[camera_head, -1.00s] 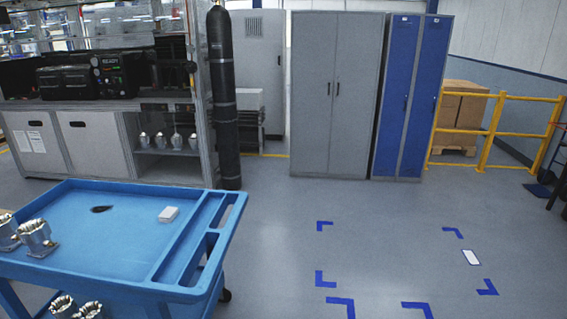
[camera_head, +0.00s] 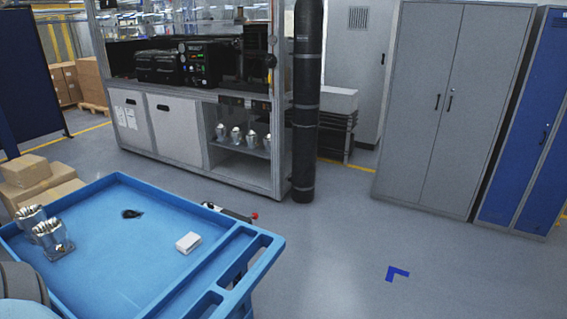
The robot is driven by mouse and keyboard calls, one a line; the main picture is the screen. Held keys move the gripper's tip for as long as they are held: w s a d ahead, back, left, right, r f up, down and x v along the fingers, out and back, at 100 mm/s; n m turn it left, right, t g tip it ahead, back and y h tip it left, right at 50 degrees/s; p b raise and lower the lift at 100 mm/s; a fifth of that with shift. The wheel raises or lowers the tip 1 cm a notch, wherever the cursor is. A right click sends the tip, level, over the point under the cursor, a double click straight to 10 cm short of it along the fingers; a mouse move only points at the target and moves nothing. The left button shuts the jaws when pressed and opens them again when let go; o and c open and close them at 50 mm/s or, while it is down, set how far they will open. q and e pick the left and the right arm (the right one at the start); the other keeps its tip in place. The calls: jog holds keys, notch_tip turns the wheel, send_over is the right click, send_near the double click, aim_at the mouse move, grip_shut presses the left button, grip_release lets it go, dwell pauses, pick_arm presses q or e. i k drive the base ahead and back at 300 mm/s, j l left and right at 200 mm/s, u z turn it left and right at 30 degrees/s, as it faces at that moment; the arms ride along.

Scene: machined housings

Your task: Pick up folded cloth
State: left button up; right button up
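A small white block-like thing (camera_head: 188,242), which looks like the folded cloth, lies on the blue cart (camera_head: 257,243) near its right side, beside the slotted handle section. A small dark thing (camera_head: 131,213) lies on the same tray farther back. Two machined metal housings (camera_head: 54,241) stand at the tray's left. A grey rounded part at the lower left edge may be part of my own arm. Neither gripper shows.
A grey workbench cabinet (camera_head: 176,125) with more housings on its shelf stands behind the cart. A black column (camera_head: 307,100), grey cabinet (camera_head: 445,110) and blue locker (camera_head: 530,130) stand right of it. Cardboard boxes (camera_head: 40,180) are at left. Floor at right is clear except blue tape (camera_head: 397,273).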

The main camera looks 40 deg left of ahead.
aim_at(185, 246)
jog(key=i, duration=1.65)
jog(key=i+u, duration=0.2)
jog(key=i, duration=0.25)
jog(key=i+l+u, duration=0.15)
jog(key=i, duration=0.25)
jog(key=i+l+u, duration=0.2)
jog(key=i, duration=0.2)
jog(key=u, duration=1.75)
